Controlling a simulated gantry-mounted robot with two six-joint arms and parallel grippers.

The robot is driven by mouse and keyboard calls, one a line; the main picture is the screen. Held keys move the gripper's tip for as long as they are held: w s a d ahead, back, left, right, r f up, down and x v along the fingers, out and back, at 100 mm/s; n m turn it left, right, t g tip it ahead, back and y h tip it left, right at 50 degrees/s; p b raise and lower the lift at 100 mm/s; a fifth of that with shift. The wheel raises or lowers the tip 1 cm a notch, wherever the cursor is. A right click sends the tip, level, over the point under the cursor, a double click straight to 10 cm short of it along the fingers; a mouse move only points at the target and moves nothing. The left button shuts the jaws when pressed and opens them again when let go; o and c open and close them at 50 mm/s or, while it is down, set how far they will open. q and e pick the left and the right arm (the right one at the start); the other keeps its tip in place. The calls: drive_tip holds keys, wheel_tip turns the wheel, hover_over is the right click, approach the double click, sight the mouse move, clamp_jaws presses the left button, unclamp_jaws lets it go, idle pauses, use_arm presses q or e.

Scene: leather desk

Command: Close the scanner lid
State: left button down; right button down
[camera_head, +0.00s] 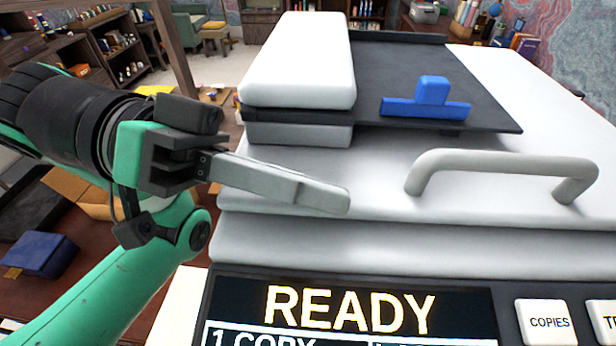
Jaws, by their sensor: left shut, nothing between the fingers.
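The scanner lid (385,208) is a white slab with a grey bar handle (503,160) along its front. It lies flat, or very nearly so, over the scanner body (400,248), with only a thin dark seam between them at the front. My left gripper (325,196) comes in from the left with its fingers together and empty. The fingertips are in front of the lid's left part, left of the handle. I cannot tell whether they touch the lid. My right gripper is not in view.
A document feeder (300,58) and dark tray (475,85) with a blue guide (428,105) sit on the lid. The front panel has a READY display (350,305) and a COPIES button (548,322). A blue box (40,255) is at lower left.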

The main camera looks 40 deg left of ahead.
use_arm(q)
drive_tip(key=shift+f, duration=0.55)
wheel_tip(320, 180, up, 5)
drive_tip(key=p, duration=0.3)
drive_tip(key=shift+s, duration=0.1)
drive_tip(key=s+p+v, duration=0.1)
drive_tip(key=v, duration=0.9)
drive_tip(key=shift+d+r+p, duration=0.35)
drive_tip(key=shift+d+r, duration=0.05)
drive_tip(key=shift+d, duration=0.05)
